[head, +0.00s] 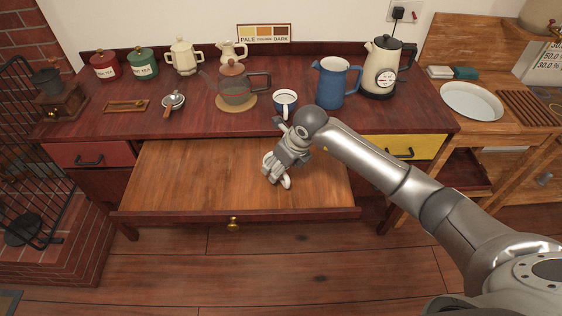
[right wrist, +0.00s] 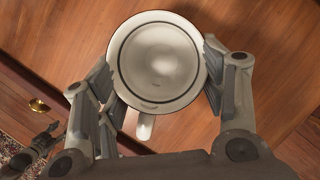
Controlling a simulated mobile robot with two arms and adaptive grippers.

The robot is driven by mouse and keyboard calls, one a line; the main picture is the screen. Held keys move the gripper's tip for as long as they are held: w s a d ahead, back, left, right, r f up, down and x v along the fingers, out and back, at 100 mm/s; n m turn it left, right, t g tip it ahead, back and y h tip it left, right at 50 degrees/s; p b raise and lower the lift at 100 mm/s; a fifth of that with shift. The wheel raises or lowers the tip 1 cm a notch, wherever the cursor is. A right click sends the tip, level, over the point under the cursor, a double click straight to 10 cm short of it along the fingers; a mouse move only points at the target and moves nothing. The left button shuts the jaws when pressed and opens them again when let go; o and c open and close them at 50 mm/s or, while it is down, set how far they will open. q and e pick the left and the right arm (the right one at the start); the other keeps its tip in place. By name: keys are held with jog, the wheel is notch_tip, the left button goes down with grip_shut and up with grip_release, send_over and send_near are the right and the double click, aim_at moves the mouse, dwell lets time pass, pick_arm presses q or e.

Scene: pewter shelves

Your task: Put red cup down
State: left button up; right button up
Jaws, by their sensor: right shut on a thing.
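My right gripper (head: 281,166) is over the pulled-out drawer (head: 190,175) and is shut on a cup. In the right wrist view the cup (right wrist: 158,60) looks white with a dark line round its rim, not red. It is upright and looks empty. Its handle (right wrist: 145,126) points toward the bottom of that view, between the fingers of the right gripper (right wrist: 158,85). In the head view the gripper mostly hides the cup. I cannot tell whether its base touches the drawer floor. A dark jointed part, apparently my left gripper (right wrist: 42,145), shows at the lower left of the wrist view.
The drawer floor is bare around the cup. A yellow drawer (head: 405,147) is right of my gripper.

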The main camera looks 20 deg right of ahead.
jog(key=shift+f, duration=0.2)
jog(key=o, duration=0.7)
jog(key=shift+f, duration=0.15)
jog(key=o, duration=0.4)
jog(key=shift+r, duration=0.3)
jog(key=shift+s+d+r, duration=0.1)
jog(key=shift+r, duration=0.2)
jog(key=b+v, duration=0.1)
jog(key=v, duration=1)
jog(key=shift+s+b, duration=0.15)
jog(key=shift+b, duration=0.25)
